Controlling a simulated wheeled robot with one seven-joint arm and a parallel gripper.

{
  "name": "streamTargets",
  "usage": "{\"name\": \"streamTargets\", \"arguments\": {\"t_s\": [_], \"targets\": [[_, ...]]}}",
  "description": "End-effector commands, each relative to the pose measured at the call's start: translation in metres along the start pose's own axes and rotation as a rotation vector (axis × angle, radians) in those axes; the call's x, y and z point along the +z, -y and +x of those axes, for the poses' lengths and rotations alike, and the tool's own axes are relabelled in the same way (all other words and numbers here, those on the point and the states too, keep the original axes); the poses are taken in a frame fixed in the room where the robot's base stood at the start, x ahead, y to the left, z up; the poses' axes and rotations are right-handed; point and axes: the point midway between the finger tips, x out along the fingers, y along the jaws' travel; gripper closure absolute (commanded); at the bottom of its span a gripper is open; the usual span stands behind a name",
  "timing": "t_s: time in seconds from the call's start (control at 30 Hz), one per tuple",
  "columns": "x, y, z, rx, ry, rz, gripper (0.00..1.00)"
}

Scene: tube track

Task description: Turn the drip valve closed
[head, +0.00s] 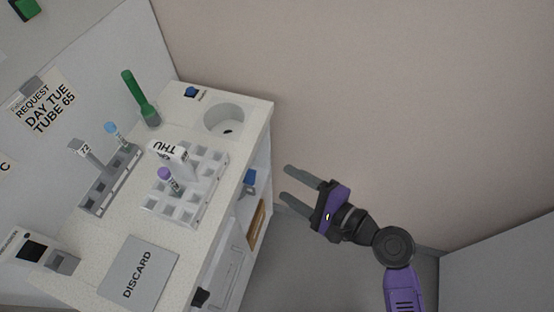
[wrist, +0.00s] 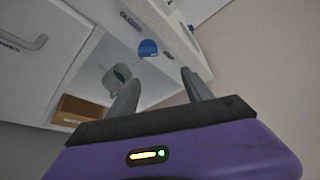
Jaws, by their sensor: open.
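My gripper (head: 287,182) is open and empty, in free air to the right of the white counter. In the wrist view its two fingers (wrist: 160,78) are apart with nothing between them. A blue handle (wrist: 147,48), which looks like the drip valve, lies beyond the fingertips near a label that seems to read CLOSED (wrist: 130,20). A blue part (head: 249,180) also shows at the counter's side in the head view, left of my gripper and apart from it. I cannot tell how far the valve is turned.
A brown box (head: 257,224) sits in the shelf below. Floor right of the counter is clear.

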Motion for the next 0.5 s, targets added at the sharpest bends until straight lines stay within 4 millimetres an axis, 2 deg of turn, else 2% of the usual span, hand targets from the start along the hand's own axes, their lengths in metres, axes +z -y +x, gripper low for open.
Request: {"name": "streamTargets", "arguments": {"t_s": [0.03,0.1,0.27,0.5], "targets": [[0.007,-0.008,0.0,0.022,0.036,0.063,0.42],[0.016,-0.013,-0.001,0.041,0.071,0.121,0.42],[0.021,-0.016,0.002,0.058,0.084,0.169,0.42],[0.024,-0.017,0.034,0.058,0.085,0.168,0.42]]}}
